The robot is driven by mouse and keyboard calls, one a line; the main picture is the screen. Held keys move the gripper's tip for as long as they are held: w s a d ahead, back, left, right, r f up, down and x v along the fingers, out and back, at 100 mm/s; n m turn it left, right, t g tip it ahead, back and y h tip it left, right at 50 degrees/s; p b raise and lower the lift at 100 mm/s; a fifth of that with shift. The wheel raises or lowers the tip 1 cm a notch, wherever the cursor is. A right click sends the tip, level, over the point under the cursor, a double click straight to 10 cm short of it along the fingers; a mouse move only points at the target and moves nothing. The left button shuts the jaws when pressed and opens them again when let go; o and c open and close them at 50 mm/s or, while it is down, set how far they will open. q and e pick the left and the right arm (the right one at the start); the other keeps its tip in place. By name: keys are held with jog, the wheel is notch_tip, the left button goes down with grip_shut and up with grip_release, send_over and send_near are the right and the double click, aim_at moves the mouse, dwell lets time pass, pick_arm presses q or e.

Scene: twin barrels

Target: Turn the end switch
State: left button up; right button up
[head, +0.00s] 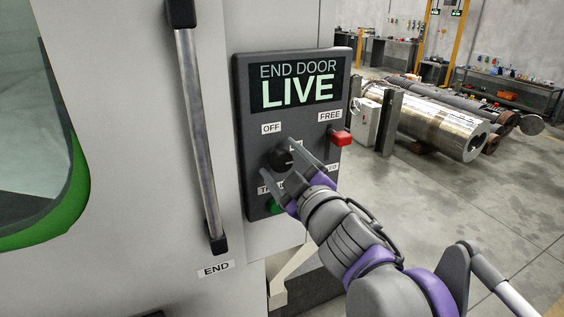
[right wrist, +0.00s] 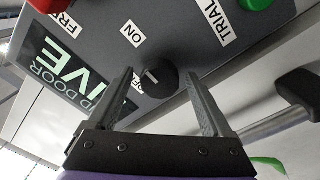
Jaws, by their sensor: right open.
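The end switch is a round black knob (head: 281,158) on the dark END DOOR panel (head: 243,120). Its screen (head: 298,82) reads LIVE. An OFF label (head: 271,128) is above the knob. My right gripper (head: 279,161) is open, with one finger on either side of the knob. In the right wrist view the knob (right wrist: 160,79) sits between the spread fingertips (right wrist: 159,74) and shows a short white mark. An ON label (right wrist: 131,33) is beside it, and the OFF label is partly hidden there. I cannot tell whether the fingers touch the knob. My left gripper is out of view.
A red switch (head: 340,138) under a FREE label is at the panel's right edge. A green button (head: 275,207) is at the bottom, partly hidden by my gripper. A long door handle (head: 201,130) stands left of the panel. Open floor (head: 480,200) lies to the right.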

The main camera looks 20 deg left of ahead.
jog(key=shift+d, duration=0.1)
jog(key=b+v, duration=0.1)
jog(key=v, duration=0.9)
jog(key=shift+s+d, duration=0.25)
jog(key=w+d+f+m+t+h+p, duration=0.1)
jog(key=w+d+f+m+h, duration=0.1)
jog(key=d+f+m+h, duration=0.55)
jog(key=w+d+f+m+h+p, duration=0.15)
jog(key=d+f+m+h, duration=0.25)
jog(key=d+f, duration=0.65)
jog(key=s+d+f+m+g+h+p, duration=0.1)
jog(key=s+d+f+m+g+h, duration=0.1)
jog(key=s+d+f+m+g, duration=0.5)
jog(key=s+d+f+g, duration=0.1)
jog(key=s+d+f, duration=0.4)
jog(key=s+f, duration=0.3)
jog(key=shift+s+d+f+p, duration=0.3)
jog(key=shift+f+p, duration=0.1)
jog(key=shift+f, duration=0.5)
